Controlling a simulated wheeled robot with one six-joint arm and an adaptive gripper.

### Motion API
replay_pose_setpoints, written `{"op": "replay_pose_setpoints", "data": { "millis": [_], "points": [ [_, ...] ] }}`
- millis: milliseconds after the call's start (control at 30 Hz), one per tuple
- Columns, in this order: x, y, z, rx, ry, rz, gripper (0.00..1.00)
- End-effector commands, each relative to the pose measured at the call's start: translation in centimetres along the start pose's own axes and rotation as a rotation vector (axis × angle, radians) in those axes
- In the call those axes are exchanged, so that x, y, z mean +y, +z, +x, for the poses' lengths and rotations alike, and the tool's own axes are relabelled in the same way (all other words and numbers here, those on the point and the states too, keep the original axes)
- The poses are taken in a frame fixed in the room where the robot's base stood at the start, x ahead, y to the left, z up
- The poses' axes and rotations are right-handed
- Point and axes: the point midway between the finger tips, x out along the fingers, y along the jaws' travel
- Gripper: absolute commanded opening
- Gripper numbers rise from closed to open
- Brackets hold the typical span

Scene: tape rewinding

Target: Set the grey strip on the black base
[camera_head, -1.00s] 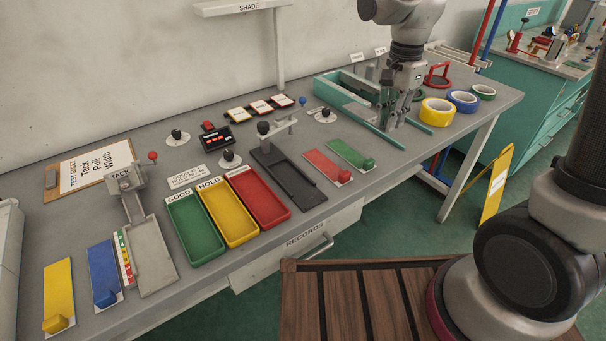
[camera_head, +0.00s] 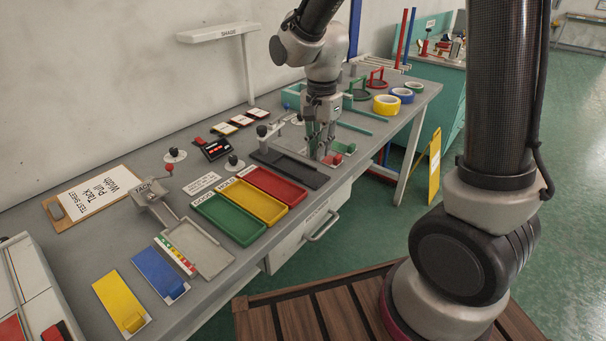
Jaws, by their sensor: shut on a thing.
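The black base (camera_head: 291,170) is a long dark plate on the bench, right of the red tray, with a grey clamp at its far end. My gripper (camera_head: 320,154) points down just right of the base, over the red sample strip (camera_head: 332,160). Its fingers are shut on a thin piece, taken to be the grey strip. The fingers hide most of it, so its outline and tilt are unclear. I cannot tell whether it touches anything below. The base's surface looks bare.
Green (camera_head: 231,218), yellow (camera_head: 256,204) and red (camera_head: 278,187) trays lie left of the base. A green sample strip (camera_head: 343,147) is close by my gripper. A teal tray and tape rolls (camera_head: 386,104) stand farther right. The clamp knob (camera_head: 262,131) rises behind the base.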

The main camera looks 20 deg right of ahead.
Motion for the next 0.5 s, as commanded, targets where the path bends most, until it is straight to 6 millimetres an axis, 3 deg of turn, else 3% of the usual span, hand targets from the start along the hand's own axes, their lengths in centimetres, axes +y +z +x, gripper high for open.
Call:
{"op": "replay_pose_setpoints", "data": {
  "millis": [100,500],
  "points": [
    [0.1,0.0,2.2,0.000,0.002,0.000,0.00],
    [0.0,0.0,6.9,0.000,0.000,0.000,0.00]
  ]
}}
